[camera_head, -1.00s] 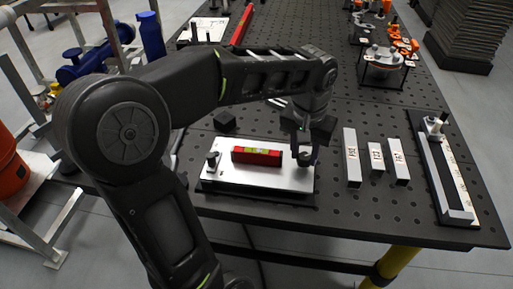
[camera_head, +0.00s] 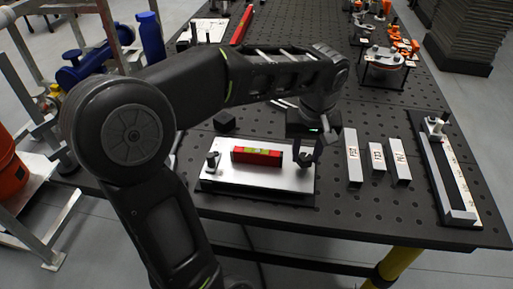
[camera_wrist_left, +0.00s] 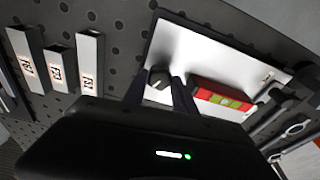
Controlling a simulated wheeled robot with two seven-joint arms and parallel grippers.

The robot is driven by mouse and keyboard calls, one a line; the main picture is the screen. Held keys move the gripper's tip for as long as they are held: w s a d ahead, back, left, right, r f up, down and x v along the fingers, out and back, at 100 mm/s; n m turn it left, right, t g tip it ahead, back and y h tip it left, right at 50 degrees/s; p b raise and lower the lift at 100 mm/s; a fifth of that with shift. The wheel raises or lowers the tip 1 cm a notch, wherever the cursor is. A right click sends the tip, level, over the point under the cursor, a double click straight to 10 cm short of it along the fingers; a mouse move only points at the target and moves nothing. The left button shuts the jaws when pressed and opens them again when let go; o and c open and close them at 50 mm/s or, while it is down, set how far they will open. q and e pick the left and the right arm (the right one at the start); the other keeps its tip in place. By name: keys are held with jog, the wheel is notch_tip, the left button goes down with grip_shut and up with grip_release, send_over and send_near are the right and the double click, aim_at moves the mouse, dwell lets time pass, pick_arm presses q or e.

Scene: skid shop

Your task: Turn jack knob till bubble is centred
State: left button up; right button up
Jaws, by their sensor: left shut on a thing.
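A silver plate (camera_head: 225,175) lies on the dark perforated table. A red spirit level (camera_head: 258,156) with a yellow-green vial rests on it; the bubble is too small to read. The level also shows in the wrist view (camera_wrist_left: 222,97). My left gripper (camera_head: 304,156) reaches down to the plate's right end and is shut on the dark jack knob (camera_wrist_left: 158,76). In the wrist view the knob sits between the two fingers, partly hidden. Another dark knob (camera_head: 212,160) stands at the plate's left end. My right gripper is in neither view.
Several light metal blocks (camera_head: 353,158) stand right of the plate, with a long bar fixture (camera_head: 445,175) beyond. A small black block (camera_head: 224,121) sits behind the plate. An orange-topped fixture (camera_head: 385,60) stands farther back.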

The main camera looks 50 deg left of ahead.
pick_arm(q)
jog(key=shift+r, duration=0.15)
dwell(0.5)
jog(key=n, duration=0.2)
jog(key=shift+w+n+b, duration=0.1)
jog(key=shift+n+b, duration=0.2)
jog(key=shift+b, duration=0.05)
grip_shut()
jog(key=shift+n, duration=1.1)
jog(key=o, duration=1.1)
grip_release()
jog(key=shift+o, duration=0.8)
jog(key=shift+o, duration=0.5)
jog(key=shift+o, duration=0.7)
jog(key=shift+d, duration=0.1)
